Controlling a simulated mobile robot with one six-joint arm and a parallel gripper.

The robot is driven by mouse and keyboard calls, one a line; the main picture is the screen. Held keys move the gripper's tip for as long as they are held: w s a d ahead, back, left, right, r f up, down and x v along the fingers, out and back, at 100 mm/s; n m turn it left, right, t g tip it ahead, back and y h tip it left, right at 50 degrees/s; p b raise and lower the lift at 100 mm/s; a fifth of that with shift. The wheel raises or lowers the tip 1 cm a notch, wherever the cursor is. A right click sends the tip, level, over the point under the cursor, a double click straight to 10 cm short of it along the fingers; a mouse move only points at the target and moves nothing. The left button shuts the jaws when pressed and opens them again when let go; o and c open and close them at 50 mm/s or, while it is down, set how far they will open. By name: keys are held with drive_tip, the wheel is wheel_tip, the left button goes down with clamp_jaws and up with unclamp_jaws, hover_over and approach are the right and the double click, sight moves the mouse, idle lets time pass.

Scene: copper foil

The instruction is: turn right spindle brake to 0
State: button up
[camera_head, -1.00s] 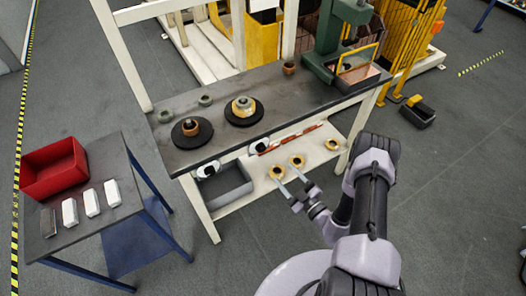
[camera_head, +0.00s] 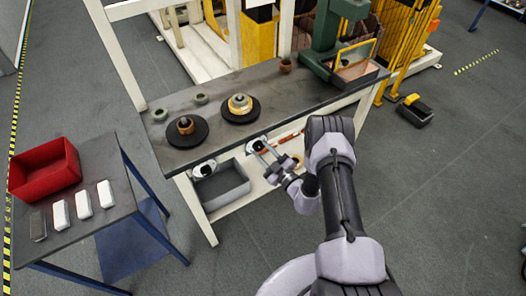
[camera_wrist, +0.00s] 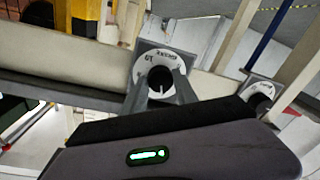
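The right spindle brake (camera_head: 257,144) is a black knob on a white dial plate at the workbench's front edge. In the wrist view its knob (camera_wrist: 160,78) shows a pale pointer line, and the plate's lettering appears upside down. My gripper (camera_head: 266,155) is open in front of this dial. In the wrist view the two grey fingers of my gripper (camera_wrist: 161,96) stand apart, one on each side of the knob. I cannot tell whether they touch it. The left spindle brake (camera_head: 204,168) is a similar dial, also visible in the wrist view (camera_wrist: 262,91).
The workbench (camera_head: 225,84) carries two black discs with copper-coloured parts and a green press (camera_head: 325,40). Its lower shelf holds a grey bin (camera_head: 222,187) and copper rings. A side table (camera_head: 85,230) with a red bin (camera_head: 45,170) stands at left.

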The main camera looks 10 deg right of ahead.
clamp_jaws()
drive_tip(key=n, duration=0.5)
drive_tip(key=shift+n+b, duration=0.3)
drive_tip(key=shift+n, duration=0.1)
drive_tip(key=n, duration=0.5)
drive_tip(key=shift+r+g+h, duration=0.15)
drive_tip(key=shift+g+h, duration=0.15)
drive_tip(key=shift+h, duration=0.1)
drive_tip(key=n+h, duration=0.1)
drive_tip(key=n, duration=0.5)
drive_tip(key=shift+b, duration=0.3)
drive_tip(key=n, duration=0.5)
drive_tip(key=shift+s+a+r+b, duration=0.1)
drive_tip(key=shift+a+r+b, duration=0.05)
drive_tip(key=shift+b, duration=0.15)
